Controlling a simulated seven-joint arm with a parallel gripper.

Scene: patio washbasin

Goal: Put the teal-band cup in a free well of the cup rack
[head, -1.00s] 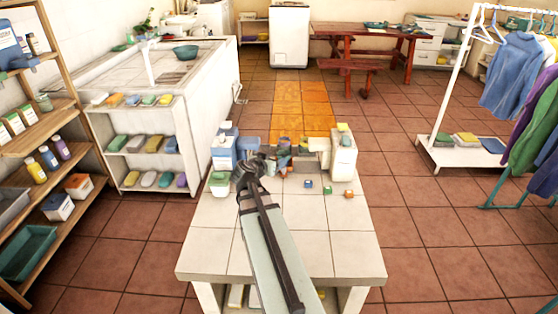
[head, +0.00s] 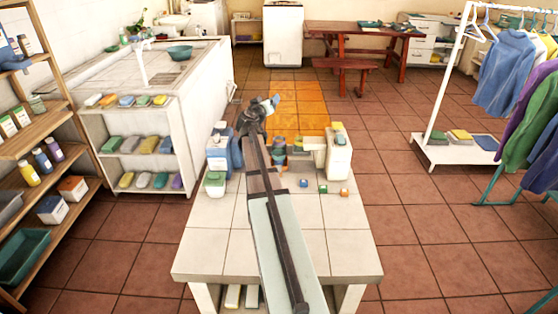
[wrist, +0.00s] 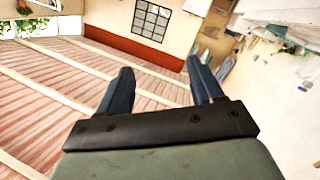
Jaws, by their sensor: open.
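My gripper (head: 268,104) is at the end of the raised arm, over the far end of the tiled counter (head: 330,245) in the head view. In the wrist view its two dark blue fingers (wrist: 161,80) stand apart with nothing between them. A cluster of small coloured things stands at the counter's far end, partly behind my arm. I cannot pick out the teal-band cup or the cup rack there. The wrist view looks away from the counter, towards a wall and window, and shows neither.
A white jug-like container (head: 338,155) stands right of the cluster. A blue-and-white container (head: 218,152) and a green-topped tub (head: 215,182) stand left. Small blocks (head: 323,188) lie in front of the jug. The counter's near right part is clear.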

